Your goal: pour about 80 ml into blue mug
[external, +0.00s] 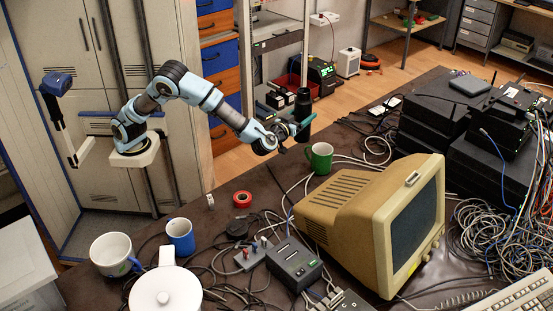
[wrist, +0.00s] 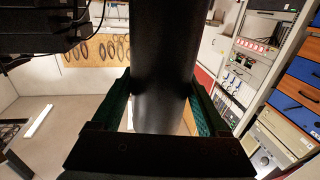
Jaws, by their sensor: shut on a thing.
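The blue mug (external: 181,237) stands upright near the left part of the dark table; its contents cannot be made out. My gripper (external: 298,128) is shut on a black bottle (external: 303,104) and holds it up above the far edge of the table, well to the right of the blue mug. The bottle looks close to upright. In the wrist view the bottle (wrist: 167,70) fills the middle, with a green-padded finger of my gripper (wrist: 160,98) on each side. The blue mug does not show in the wrist view.
A green mug (external: 320,158) stands just below the bottle in the picture. A white mug (external: 110,254) and a white lidded pot (external: 165,292) stand close to the blue mug. Red tape (external: 242,199), cables and a beige monitor (external: 350,205) occupy the table. A bare strip lies along its far edge.

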